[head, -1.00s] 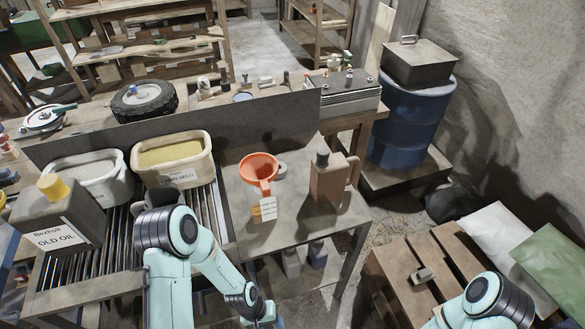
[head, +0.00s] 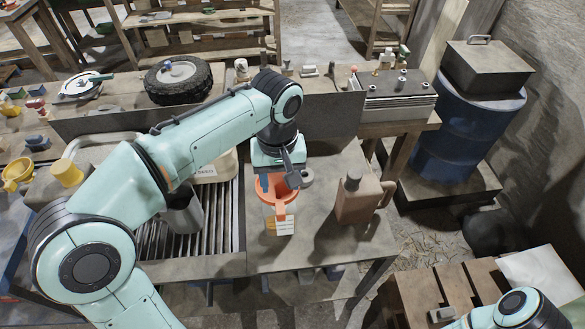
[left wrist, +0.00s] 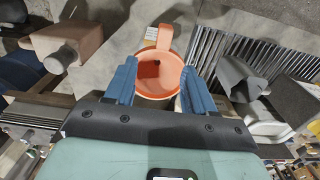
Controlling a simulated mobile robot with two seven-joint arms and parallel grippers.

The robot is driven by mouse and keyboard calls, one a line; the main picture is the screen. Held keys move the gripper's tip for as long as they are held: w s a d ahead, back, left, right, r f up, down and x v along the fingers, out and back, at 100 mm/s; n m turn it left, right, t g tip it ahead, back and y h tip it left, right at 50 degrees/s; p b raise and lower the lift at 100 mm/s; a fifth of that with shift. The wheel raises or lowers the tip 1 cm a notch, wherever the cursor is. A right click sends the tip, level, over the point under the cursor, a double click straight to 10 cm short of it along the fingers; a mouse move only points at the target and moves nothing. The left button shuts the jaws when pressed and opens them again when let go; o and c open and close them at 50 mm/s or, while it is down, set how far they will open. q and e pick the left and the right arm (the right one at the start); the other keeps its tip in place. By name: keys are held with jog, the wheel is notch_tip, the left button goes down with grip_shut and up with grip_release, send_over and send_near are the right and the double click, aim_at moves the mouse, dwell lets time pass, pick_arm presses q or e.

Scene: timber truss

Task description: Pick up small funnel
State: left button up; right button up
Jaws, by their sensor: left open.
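The small funnel (head: 268,192) is orange with a wide round mouth and a tab handle. It sits on a small labelled container (head: 280,226) on the grey bench top, partly hidden by my left gripper (head: 277,182) above it. In the left wrist view, the funnel (left wrist: 160,88) opens towards the camera between the two blue fingers of my left gripper (left wrist: 159,70). The fingers are spread on either side of the rim. I cannot tell whether they touch it. My right gripper is out of view.
A brown jug-like can (head: 358,200) stands right of the funnel. A metal pitcher (head: 183,214) stands left, on the roller rack (head: 222,228). A dark upright panel (head: 335,112) runs behind the bench top. A blue drum (head: 455,135) is at the far right. The front of the bench is clear.

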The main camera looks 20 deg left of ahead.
aim_at(279, 205)
pick_arm(q)
jog(key=shift+w, duration=0.1)
jog(key=shift+s+f, duration=0.2)
jog(key=shift+f, duration=0.1)
jog(key=f, duration=0.2)
jog(key=f+b, duration=0.1)
jog(key=f, duration=0.3)
jog(key=shift+s, duration=0.4)
jog(key=shift+w+f, duration=0.1)
jog(key=shift+f, duration=0.45)
notch_tip(279, 205, down, 5)
jog(key=shift+f+b, duration=0.15)
jog(key=shift+b, duration=0.4)
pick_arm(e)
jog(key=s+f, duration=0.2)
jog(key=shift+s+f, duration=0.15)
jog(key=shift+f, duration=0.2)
pick_arm(q)
grip_shut()
